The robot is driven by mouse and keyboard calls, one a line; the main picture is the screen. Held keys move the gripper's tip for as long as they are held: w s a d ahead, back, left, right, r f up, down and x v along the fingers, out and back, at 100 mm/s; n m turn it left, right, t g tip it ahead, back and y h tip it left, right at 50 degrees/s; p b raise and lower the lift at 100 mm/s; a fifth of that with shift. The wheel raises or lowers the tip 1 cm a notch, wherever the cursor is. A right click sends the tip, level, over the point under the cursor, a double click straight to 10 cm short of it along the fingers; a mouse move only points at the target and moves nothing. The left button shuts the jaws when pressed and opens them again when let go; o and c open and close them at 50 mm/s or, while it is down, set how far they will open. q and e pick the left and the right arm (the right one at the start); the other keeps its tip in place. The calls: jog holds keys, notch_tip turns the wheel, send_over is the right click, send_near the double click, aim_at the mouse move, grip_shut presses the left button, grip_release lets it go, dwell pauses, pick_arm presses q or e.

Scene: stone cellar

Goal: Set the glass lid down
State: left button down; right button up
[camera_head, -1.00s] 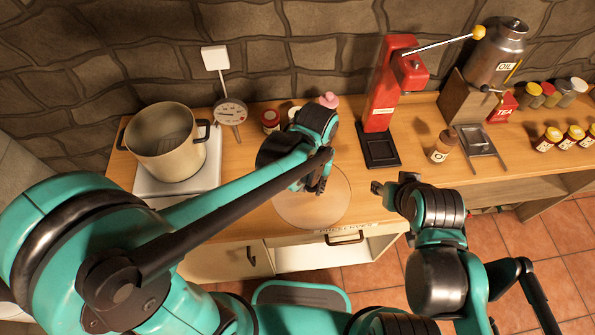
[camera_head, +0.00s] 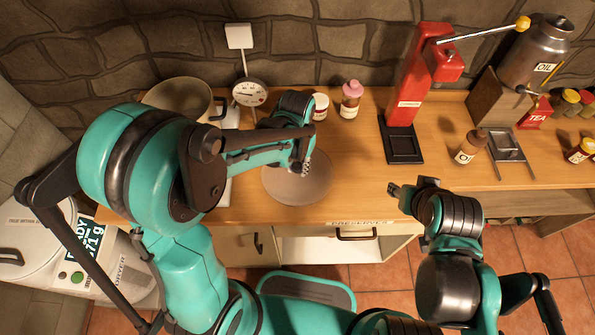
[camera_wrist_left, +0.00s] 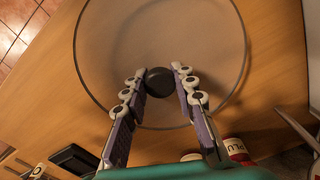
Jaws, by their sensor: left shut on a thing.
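The glass lid (camera_head: 290,190) is a round clear disc with a dark rim, over the wooden counter in front of the jars. In the left wrist view, the lid (camera_wrist_left: 110,60) fills the upper middle, with its black knob (camera_wrist_left: 160,82) between my fingertips. My left gripper (camera_head: 302,167) is shut on that knob; its fingers also show in the left wrist view (camera_wrist_left: 160,84). The lid looks roughly level; I cannot tell whether its rim touches the counter. My right gripper (camera_head: 394,190) hangs by the counter's front edge, apart from the lid; its jaws are unclear.
Jars, one pink-topped (camera_head: 350,100), stand behind the lid. A red press (camera_head: 408,95) stands to the right. Bare counter (camera_head: 357,170) lies between lid and press.

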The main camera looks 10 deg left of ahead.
pick_arm(q)
notch_tip(320, 180, down, 3)
jog(key=shift+r+b, duration=0.2)
jog(key=shift+b, duration=0.1)
jog(key=shift+f, duration=0.1)
jog(key=c, duration=1.2)
grip_release()
